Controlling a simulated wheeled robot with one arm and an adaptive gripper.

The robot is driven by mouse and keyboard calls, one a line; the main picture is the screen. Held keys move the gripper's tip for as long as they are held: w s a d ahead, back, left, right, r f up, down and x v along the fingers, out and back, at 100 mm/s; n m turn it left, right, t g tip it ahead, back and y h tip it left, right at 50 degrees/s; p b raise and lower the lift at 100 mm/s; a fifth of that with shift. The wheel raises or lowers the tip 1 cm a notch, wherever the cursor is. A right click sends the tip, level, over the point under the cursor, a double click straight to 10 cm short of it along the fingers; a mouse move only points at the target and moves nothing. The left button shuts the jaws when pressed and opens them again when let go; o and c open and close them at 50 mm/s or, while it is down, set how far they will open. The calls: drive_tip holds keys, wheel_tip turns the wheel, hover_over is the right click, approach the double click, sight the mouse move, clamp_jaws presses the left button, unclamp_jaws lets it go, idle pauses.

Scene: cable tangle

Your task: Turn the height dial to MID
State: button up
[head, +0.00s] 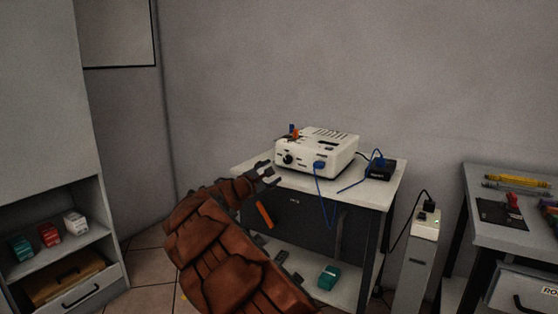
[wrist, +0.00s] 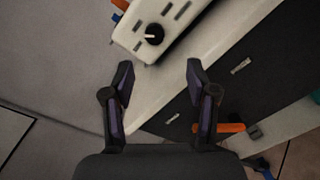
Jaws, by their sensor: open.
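A white device box (head: 326,154) with vents on top stands on the small table (head: 383,193). A round black dial (head: 288,158) is at the left of its front face. In the wrist view the dial (wrist: 154,34) is black with a light pointer mark; I cannot read any labels around it. My gripper (head: 268,173) is in front of and left of the dial, apart from it. In the wrist view my gripper (wrist: 160,75) is open and empty, its two fingers spread, with the dial beyond and between the fingertips.
A blue cable (head: 320,190) hangs from the box's front. A black adapter (head: 380,170) sits to its right. An orange handle (head: 265,216) shows near the table's front left. A white power post (head: 425,225) and another table (head: 520,220) stand right; shelves (head: 60,240) stand left.

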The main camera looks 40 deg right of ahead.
sight(287, 161)
drive_tip(key=shift+w+d+r+n+p, duration=0.15)
drive_tip(key=shift+w+d+n+p, duration=0.6)
drive_tip(key=shift+d+p, duration=1.05)
drive_tip(key=shift+w+d+r+n+p, duration=0.1)
drive_tip(key=shift+w+d+n+p, duration=0.3)
drive_tip(key=shift+d+n+p, duration=1)
drive_tip(key=shift+w+d+r+n+p, duration=0.15)
drive_tip(key=shift+w+d+n+p, duration=0.4)
drive_tip(key=shift+d+p, duration=1.6)
drive_tip(key=shift+a, duration=0.1)
clamp_jaws()
drive_tip(key=shift+f+b, duration=0.15)
drive_tip(key=shift+b, duration=0.2)
